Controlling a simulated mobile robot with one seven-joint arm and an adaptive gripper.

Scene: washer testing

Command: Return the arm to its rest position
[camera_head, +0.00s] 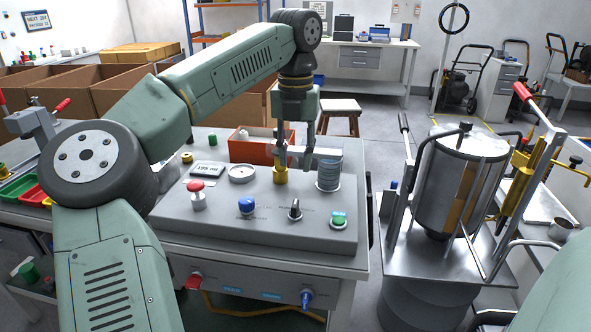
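My gripper (295,160) hangs pointing down over the back of the grey test panel (250,220), at the end of my green arm, which reaches in from the left and bends down. Its two fingers look apart, with a gap between them and nothing clearly held. A brass-coloured fitting (281,177) stands on the panel just under the left finger; I cannot tell whether they touch. A ribbed grey cylinder (328,172) stands close to the right of the fingers.
The panel carries a red button (197,193), a blue knob (247,206), a black switch (295,210) and a green button (338,219). An orange bin (248,150) is behind the gripper. A metal tank (460,180) stands right; cardboard boxes (125,92) stand back left.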

